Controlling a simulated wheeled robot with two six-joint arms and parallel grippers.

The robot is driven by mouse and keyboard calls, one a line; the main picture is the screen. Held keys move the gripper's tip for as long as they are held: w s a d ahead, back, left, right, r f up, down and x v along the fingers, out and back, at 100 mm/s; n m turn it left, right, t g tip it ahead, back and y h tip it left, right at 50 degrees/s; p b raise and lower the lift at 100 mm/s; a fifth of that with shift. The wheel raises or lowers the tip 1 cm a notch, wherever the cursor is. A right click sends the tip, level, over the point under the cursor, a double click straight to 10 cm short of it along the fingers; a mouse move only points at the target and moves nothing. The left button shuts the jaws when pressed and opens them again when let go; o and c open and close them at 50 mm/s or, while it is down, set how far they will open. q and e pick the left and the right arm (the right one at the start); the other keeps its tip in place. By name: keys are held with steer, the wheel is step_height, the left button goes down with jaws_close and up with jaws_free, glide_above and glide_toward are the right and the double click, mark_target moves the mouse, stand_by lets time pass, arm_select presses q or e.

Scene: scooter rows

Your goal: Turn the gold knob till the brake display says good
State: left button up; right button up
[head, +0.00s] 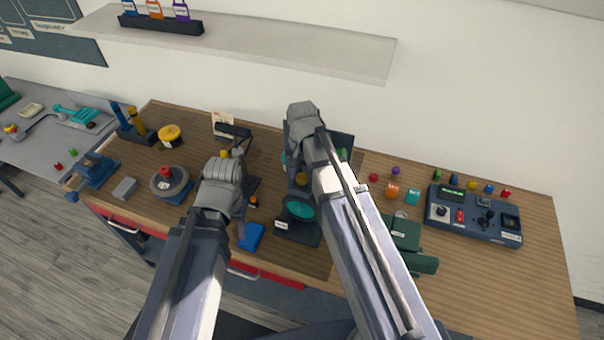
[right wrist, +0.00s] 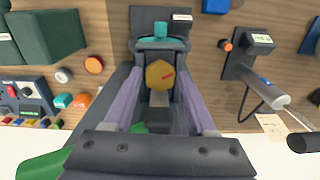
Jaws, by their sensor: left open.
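The gold knob (head: 301,179) sits on a dark upright stand in the middle of the bench, partly covered by my right arm in the head view. In the right wrist view the knob (right wrist: 159,74) is six-sided with a red mark. My right gripper (right wrist: 159,80) is open, with one finger on each side of the knob and a visible gap at both sides. A teal round part (head: 300,208) is at the stand's front. My left gripper (head: 228,154) is open to the left of the stand, its fingertips mostly hidden. I cannot make out a readable brake display.
A dark control box (head: 474,215) with a small green screen stands at the right. A green block (head: 406,232) lies right of my right arm. A round dish with a red knob (head: 168,181) and a blue block (head: 251,236) are left of the stand. A shelf (head: 260,48) overhangs the back.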

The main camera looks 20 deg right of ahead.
jaws_close()
steer(key=shift+m, duration=0.3)
steer(key=shift+m, duration=2.7)
steer(key=shift+o, duration=1.9)
jaws_free()
